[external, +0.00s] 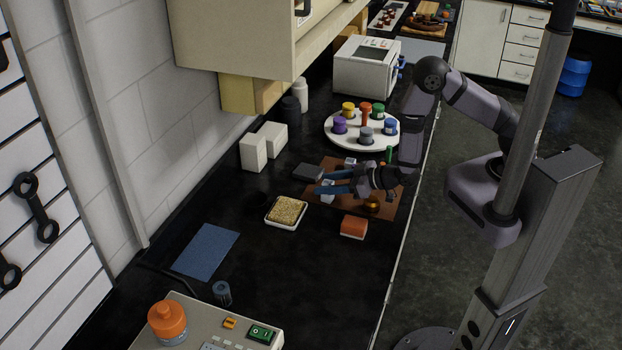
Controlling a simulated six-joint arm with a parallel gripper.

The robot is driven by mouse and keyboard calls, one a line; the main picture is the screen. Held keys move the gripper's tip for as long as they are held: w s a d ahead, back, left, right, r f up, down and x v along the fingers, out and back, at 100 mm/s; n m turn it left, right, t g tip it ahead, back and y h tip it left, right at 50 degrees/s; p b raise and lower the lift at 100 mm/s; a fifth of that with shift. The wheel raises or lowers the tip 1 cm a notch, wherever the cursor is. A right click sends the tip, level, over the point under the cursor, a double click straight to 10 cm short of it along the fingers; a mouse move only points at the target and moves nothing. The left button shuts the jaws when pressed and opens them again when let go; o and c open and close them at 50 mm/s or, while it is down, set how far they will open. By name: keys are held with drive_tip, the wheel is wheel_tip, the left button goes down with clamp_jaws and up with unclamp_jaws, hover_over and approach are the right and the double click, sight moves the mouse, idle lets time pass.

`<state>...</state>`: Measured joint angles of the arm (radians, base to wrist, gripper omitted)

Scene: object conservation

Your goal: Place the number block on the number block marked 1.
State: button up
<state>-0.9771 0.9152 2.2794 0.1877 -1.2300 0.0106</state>
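A small white block (327,197) with dark marks is at my gripper's fingertips, over the left part of a brown mat. A second small white block (350,162) is near the mat's far edge, just beyond my gripper. The numbers are too small to read, so I cannot tell which is marked 1. My gripper (323,183) reaches in low from the right, with its two blue fingers apart. The fingers partly cover the nearer block. I cannot tell whether they touch it.
The brown mat (395,208) also holds a brass-coloured object (372,204). Around it are a dark grey box (307,172), an orange-brown block (353,227), a white grain dish (286,212) and a round white rack (338,142).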

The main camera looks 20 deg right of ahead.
sight(329, 183)
drive_tip(key=shift+r, duration=0.15)
drive_tip(key=shift+s+d+r, duration=0.15)
drive_tip(key=shift+s+d, duration=0.1)
drive_tip(key=shift+s, duration=0.05)
drive_tip(key=shift+b+v, duration=0.4)
drive_tip(key=shift+v, duration=0.7)
wheel_tip(329, 183, up, 7)
drive_tip(key=shift+b, duration=0.45)
drive_tip(key=shift+w, duration=0.1)
